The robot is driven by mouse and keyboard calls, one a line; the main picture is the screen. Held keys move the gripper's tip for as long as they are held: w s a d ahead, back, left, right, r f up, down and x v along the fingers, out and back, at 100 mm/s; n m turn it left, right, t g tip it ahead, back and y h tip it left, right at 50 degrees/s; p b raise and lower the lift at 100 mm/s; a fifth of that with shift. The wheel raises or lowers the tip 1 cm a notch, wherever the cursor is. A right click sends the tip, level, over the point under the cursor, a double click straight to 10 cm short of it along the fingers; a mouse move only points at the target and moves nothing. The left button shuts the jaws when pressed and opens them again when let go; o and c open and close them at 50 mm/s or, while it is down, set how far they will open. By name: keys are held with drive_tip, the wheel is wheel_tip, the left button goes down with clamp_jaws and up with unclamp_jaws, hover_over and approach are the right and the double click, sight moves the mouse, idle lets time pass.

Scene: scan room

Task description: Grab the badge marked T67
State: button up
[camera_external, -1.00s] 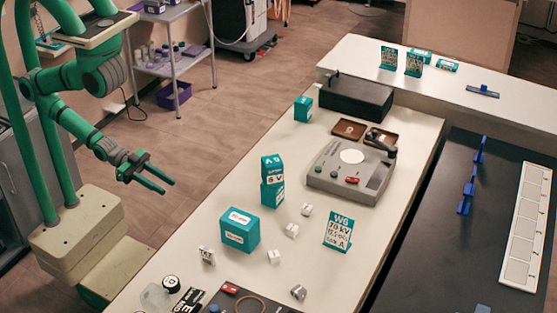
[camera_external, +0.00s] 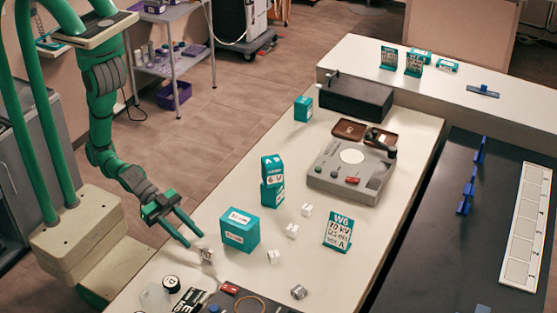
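My gripper (camera_external: 194,241) is open and empty, with its two fingers pointing down toward the left edge of the white table (camera_external: 180,270). Just past the fingertips stands a small white tag with dark marks (camera_external: 207,256). Other small white pieces lie on the table: one right of the tag (camera_external: 273,257), one further back (camera_external: 292,231) and one beyond that (camera_external: 307,210). The lettering on all of them is too small to read, so I cannot tell which is the badge T67.
A teal box (camera_external: 241,230) stands close right of my gripper. Stacked teal boxes (camera_external: 272,182), a teal sign (camera_external: 338,231) and a grey device (camera_external: 350,168) are further back. A black disc (camera_external: 171,283) and a silver cylinder (camera_external: 298,292) are at the front.

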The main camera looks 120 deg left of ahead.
sight(214, 259)
drive_tip(key=shift+w+d+r+n+g+y, duration=0.2)
drive_tip(key=shift+w+d+r+y, duration=0.1)
drive_tip(key=shift+w+d, duration=0.2)
drive_tip(key=shift+w+d+r+n+g+y, duration=0.1)
drive_tip(key=shift+w+d+r+n+y, duration=0.2)
drive_tip(key=shift+d, duration=0.3)
drive_tip(key=shift+w+d+r+n+g+y, duration=0.25)
drive_tip(key=shift+d+r+n+g+y, duration=0.2)
drive_tip(key=shift+n+y, duration=0.2)
drive_tip(key=x, duration=1)
drive_tip(key=shift+w+a+f, duration=0.1)
drive_tip(key=shift+w+a, duration=0.15)
drive_tip(key=shift+w, duration=0.05)
clamp_jaws()
